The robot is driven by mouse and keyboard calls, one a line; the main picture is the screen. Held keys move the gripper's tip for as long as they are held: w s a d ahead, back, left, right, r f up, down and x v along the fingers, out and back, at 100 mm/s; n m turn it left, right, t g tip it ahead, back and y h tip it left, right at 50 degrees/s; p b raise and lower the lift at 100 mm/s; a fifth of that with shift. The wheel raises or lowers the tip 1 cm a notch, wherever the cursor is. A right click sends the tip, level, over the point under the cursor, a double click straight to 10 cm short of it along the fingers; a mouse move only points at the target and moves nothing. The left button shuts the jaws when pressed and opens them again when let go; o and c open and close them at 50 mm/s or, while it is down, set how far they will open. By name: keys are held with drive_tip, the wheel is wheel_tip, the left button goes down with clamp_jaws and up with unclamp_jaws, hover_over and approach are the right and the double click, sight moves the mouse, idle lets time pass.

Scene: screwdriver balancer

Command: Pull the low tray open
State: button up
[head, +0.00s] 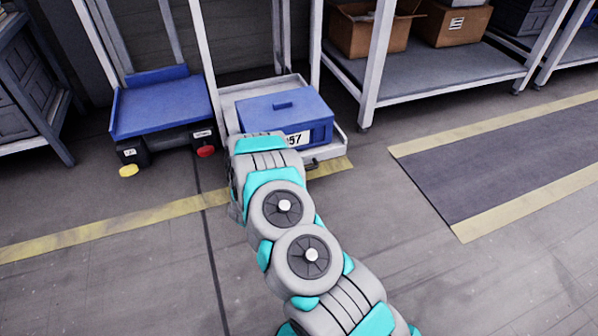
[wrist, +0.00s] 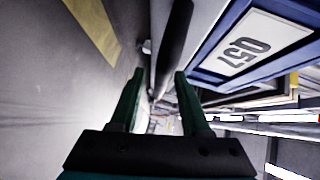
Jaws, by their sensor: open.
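The low tray (head: 338,150) is a pale grey shelf near the floor in the head view, carrying a blue lidded bin (head: 285,112) labelled 057. A dark handle (head: 318,164) shows at its front edge, partly hidden by my arm. In the wrist view my gripper (wrist: 160,74) is open, with its two green fingers apart. The dark handle bar (wrist: 174,45) runs lengthwise between and beyond the fingertips; I cannot tell whether they touch it. The tray's pale front (wrist: 207,22) and the bin's label (wrist: 247,45) lie to its right. My fingers are hidden in the head view.
A blue-topped cart (head: 163,105) with black, yellow and red parts stands left of the tray. White rack posts (head: 314,45) rise beside it. A shelf with cardboard boxes (head: 362,35) stands at right. The floor (head: 370,220) in front is clear, with yellow lines.

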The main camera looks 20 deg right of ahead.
drive_tip(key=shift+s, duration=0.1)
drive_tip(key=v, duration=0.7)
drive_tip(key=shift+s+a, duration=0.25)
drive_tip(key=shift+r, duration=0.1)
